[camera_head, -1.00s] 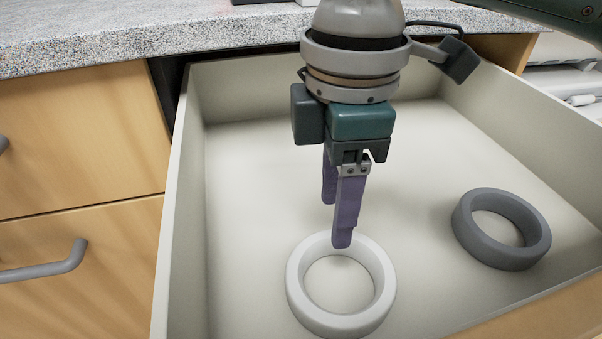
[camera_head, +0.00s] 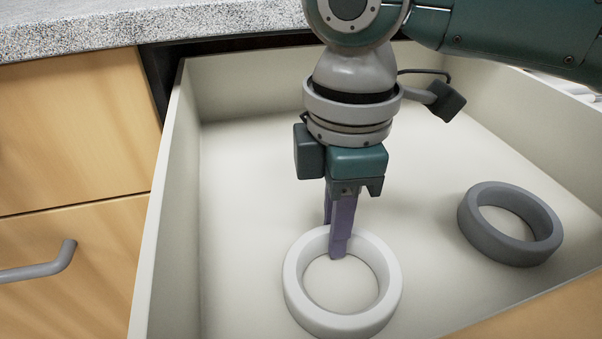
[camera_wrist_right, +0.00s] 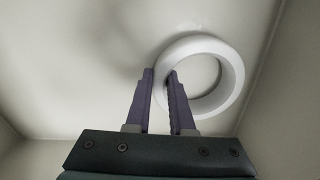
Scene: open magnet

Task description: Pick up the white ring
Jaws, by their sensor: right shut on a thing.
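The white ring (camera_head: 297,288) lies flat on the floor of the open drawer, near its front. My right gripper (camera_head: 332,238) points down at the ring's far side. One finger is inside the ring's hole and the other is behind its wall. The gripper is shut on that wall. The far fingertip is hidden behind the ring in the head view. In the right wrist view the two fingers (camera_wrist_right: 160,73) reach the left part of the white ring (camera_wrist_right: 236,75). My left gripper is not in view.
A dark grey ring (camera_head: 485,237) lies to the right in the drawer, apart from the white one. The drawer walls (camera_head: 165,190) surround both. A speckled countertop (camera_head: 150,22) runs behind. A wooden front with a grey handle (camera_head: 40,268) is at the left.

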